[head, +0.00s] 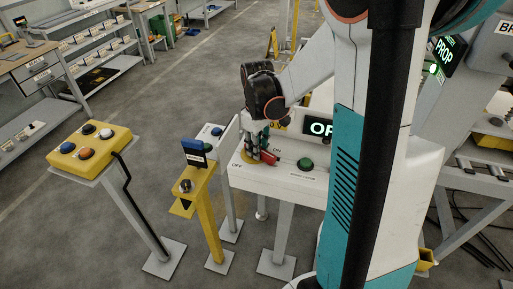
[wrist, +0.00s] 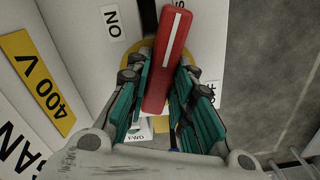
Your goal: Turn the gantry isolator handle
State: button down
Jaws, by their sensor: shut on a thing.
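The isolator handle is a red bar with a white stripe (wrist: 170,48), on a yellow round plate (wrist: 138,54) in the wrist view. Its red end (head: 269,158) shows at the white panel in the head view. My gripper (wrist: 160,84) has its teal fingers on both sides of the bar and is shut on it. The bar runs up the wrist view, with the ON label (wrist: 115,20) to its left and the partly hidden OFF label (wrist: 211,86) to its right.
A green button (head: 305,164) sits on the same white panel (head: 262,181). A yellow post with a blue-topped device (head: 194,152) stands close left. A yellow button box (head: 90,150) is further left. Grey floor (head: 60,235) is clear at front left.

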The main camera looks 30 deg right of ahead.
jog(key=shift+w+d+n, duration=0.1)
jog(key=shift+d+n, duration=0.05)
jog(key=shift+n, duration=1.95)
jog(key=c, duration=1.4)
grip_release()
notch_tip(320, 180, up, 12)
